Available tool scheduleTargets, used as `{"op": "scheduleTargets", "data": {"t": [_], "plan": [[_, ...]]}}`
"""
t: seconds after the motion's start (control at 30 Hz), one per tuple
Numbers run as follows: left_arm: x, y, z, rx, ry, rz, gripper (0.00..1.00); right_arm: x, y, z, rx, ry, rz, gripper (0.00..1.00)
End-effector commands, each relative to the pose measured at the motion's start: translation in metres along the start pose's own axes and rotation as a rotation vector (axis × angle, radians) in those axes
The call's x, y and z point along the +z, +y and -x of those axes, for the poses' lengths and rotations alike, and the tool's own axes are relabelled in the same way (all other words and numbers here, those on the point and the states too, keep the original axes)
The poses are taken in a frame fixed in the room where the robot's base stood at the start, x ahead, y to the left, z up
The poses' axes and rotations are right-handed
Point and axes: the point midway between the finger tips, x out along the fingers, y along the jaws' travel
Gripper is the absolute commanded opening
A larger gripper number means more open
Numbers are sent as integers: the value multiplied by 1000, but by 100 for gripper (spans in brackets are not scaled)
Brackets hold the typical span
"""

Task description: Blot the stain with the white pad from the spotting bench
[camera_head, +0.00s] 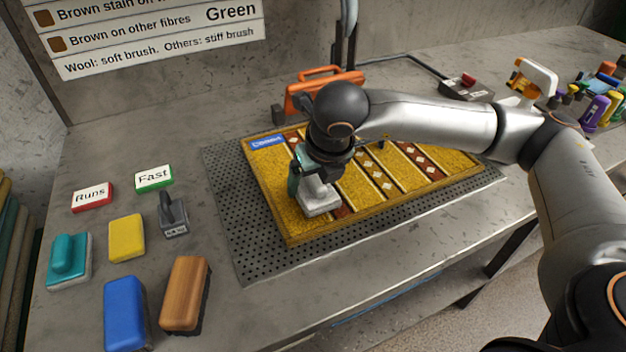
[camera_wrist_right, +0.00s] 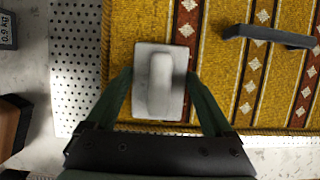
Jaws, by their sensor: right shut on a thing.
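The white pad (camera_head: 320,202) is in my right gripper (camera_head: 312,178), low over the near left part of the yellow patterned rug (camera_head: 281,207). Any stain under the pad is hidden. My left gripper is not in view.
The rug lies on a perforated grey plate (camera_head: 237,243). At left are a yellow block (camera_head: 127,238), teal pad (camera_head: 69,260), blue block (camera_head: 124,313), wooden brush (camera_head: 185,294), small weight (camera_head: 174,217) and Runs (camera_head: 92,197) and Fast (camera_head: 154,178) cards. An orange tool (camera_head: 318,87) stands behind.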

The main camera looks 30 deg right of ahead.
Motion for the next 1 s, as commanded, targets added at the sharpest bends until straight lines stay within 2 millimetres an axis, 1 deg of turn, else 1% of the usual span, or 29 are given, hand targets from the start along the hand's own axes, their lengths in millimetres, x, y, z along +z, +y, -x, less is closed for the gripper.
{"op": "scheduleTargets", "data": {"t": [0.03, 0.1, 0.7, 0.83, 1.0], "plan": [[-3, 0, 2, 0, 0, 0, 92, 3, 0, 6, 2, -4, 0, 38], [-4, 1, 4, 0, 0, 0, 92, 6, 0, 11, 2, -6, 0, 38], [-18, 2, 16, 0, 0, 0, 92, 23, 0, 51, 3, -12, -1, 38], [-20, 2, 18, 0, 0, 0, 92, 24, 0, 55, 2, -11, -1, 38], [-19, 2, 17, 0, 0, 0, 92, 24, 0, 55, 2, -11, -1, 38]]}}
